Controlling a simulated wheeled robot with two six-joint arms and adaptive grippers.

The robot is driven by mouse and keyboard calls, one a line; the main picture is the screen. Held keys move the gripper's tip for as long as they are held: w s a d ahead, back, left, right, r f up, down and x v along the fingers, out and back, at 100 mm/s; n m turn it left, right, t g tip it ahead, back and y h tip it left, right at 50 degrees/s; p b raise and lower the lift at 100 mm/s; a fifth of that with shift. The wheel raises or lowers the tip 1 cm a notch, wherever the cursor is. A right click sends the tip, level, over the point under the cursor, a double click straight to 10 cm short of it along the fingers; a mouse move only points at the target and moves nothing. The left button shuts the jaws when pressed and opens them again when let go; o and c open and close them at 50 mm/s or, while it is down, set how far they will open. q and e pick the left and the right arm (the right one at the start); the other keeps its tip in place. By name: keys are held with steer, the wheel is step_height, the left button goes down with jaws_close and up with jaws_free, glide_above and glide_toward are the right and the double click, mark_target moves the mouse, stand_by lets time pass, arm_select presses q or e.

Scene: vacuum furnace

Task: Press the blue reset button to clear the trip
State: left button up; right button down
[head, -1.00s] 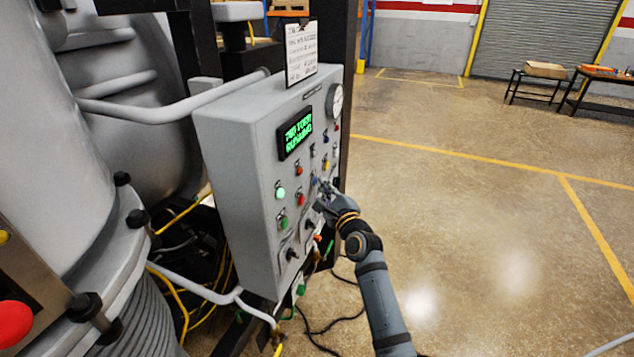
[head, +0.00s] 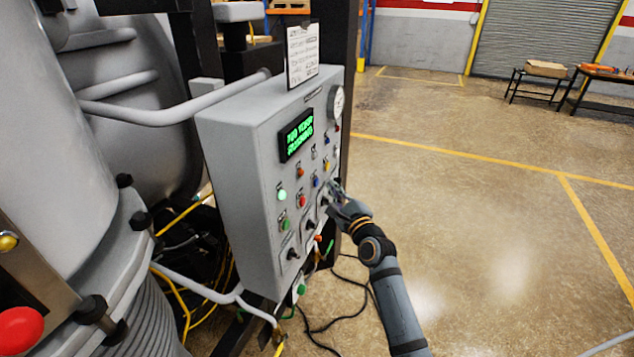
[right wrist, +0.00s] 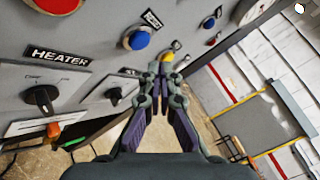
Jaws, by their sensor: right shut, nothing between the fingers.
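The blue reset button (head: 316,182) is on the front of the grey control panel (head: 236,180), in a row with a red button. In the right wrist view the blue button (right wrist: 138,39) shows clear at upper left of the fingertips, with a small label beside it. My right gripper (head: 334,187) is shut and empty, just right of the blue button and apart from it. In the right wrist view my closed fingertips (right wrist: 166,62) overlap a yellow button (right wrist: 167,56). My left gripper is not in view.
The panel's green-text display (head: 297,135) is lit, but I cannot read it reliably. Black knobs (right wrist: 42,98) sit below the buttons, near a HEATER label (right wrist: 57,57). A clipboard (head: 302,54) stands on the panel top. Open floor lies to the right.

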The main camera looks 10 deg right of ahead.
steer(key=s+d, duration=0.2)
steer(key=d, duration=0.1)
steer(key=shift+p, duration=0.35)
stand_by(0.3)
steer(key=s+d+f+n+g+h+b, duration=0.1)
steer(key=s+f+n+g, duration=0.2)
steer(key=f, duration=1)
steer(key=s+d+f+n+g+h, duration=0.1)
steer(key=s+d+f+n+g, duration=0.15)
steer(key=f, duration=1.15)
steer(key=s+d+f+n+g+b, duration=0.1)
steer(key=s+f+n+g, duration=0.15)
steer(key=s+f, duration=0.5)
steer(key=s+f+n+g, duration=0.2)
steer(key=s+f+n, duration=0.25)
steer(key=f, duration=0.65)
steer(key=s+d+f+n+g, duration=0.1)
steer(key=s+f+n, duration=0.3)
steer(key=s, duration=0.8)
steer(key=s+f+n+g+h+b, duration=0.1)
steer(key=s+f+n+g, duration=0.3)
steer(key=s+f, duration=0.5)
steer(key=s+d+f+n+g+h, duration=0.1)
steer(key=s+f+n, duration=0.3)
steer(key=s, duration=1.3)
step_height(320, 180, down, 2)
steer(key=shift+d+f+g+b, duration=0.2)
steer(key=shift+d+g+b, duration=0.15)
steer(key=shift+g, duration=0.35)
